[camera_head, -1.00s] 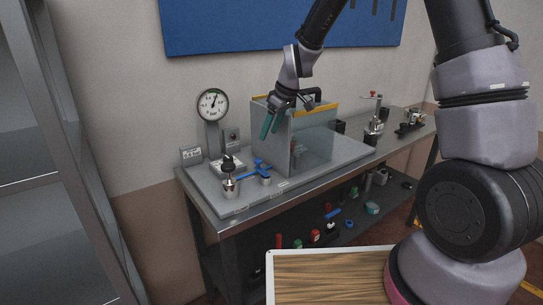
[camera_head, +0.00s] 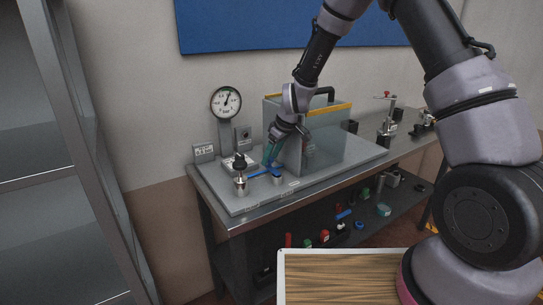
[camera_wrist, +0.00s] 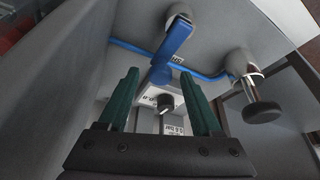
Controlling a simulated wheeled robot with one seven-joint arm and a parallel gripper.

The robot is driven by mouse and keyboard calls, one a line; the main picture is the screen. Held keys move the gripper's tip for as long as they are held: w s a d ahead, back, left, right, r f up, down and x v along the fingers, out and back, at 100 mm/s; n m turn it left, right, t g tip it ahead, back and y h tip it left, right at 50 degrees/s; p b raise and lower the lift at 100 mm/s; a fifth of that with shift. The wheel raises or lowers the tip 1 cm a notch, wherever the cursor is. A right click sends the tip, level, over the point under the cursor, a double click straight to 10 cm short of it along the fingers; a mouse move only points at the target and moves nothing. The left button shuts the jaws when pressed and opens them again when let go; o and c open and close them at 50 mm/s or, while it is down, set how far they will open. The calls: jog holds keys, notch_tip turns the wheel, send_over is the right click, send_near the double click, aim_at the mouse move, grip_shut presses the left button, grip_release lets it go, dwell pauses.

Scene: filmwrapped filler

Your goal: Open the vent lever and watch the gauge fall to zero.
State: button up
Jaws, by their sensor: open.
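In the wrist view the blue lever (camera_wrist: 175,42) lies just beyond the fingertips, with blue pipe to both sides. My gripper (camera_head: 270,156) is open, with green fingers, just above and beside the lever. In the wrist view my gripper (camera_wrist: 160,88) has nothing between its fingers; contact with the lever cannot be told. The round white gauge (camera_head: 226,102) stands behind; its needle points up and slightly right, and its numbers are too small to read.
A black knob (camera_head: 239,162) and a metal-capped fitting (camera_head: 240,185) stand to the left. Other metal fittings (camera_head: 387,128) are at the bench's right. A lower shelf holds several small coloured parts.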

grip_shut()
jog(key=shift+m, duration=0.4)
jog(key=m, duration=0.1)
jog(key=d+m+t+h, duration=0.1)
jog(key=m, duration=0.1)
jog(key=shift+w+d+m, duration=0.1)
jog(key=shift+w+m, duration=0.1)
jog(key=shift+m, duration=0.1)
jog(key=m, duration=0.1)
jog(key=d+m+h, duration=0.1)
jog(key=m, duration=0.2)
jog(key=shift+d+t+h, duration=0.3)
jog(key=shift+t+h, duration=0.1)
jog(key=m, duration=0.1)
jog(key=d+m+h, duration=0.1)
jog(key=m, duration=0.3)
jog(key=shift+s+d+h, duration=0.25)
jog(key=shift+s+h, duration=0.15)
jog(key=shift+s+d+m+g+h, duration=0.1)
jog(key=shift+s+d+m+h, duration=0.15)
jog(key=shift+m, duration=0.5)
jog(key=shift+s+d+m+g+h, duration=0.15)
jog(key=shift+m+h, duration=0.2)
jog(key=shift+m, duration=0.45)
jog(key=shift+s+d+m+g+h, duration=0.1)
jog(key=shift+s+d+m+h, duration=0.15)
jog(key=shift+m, duration=0.5)
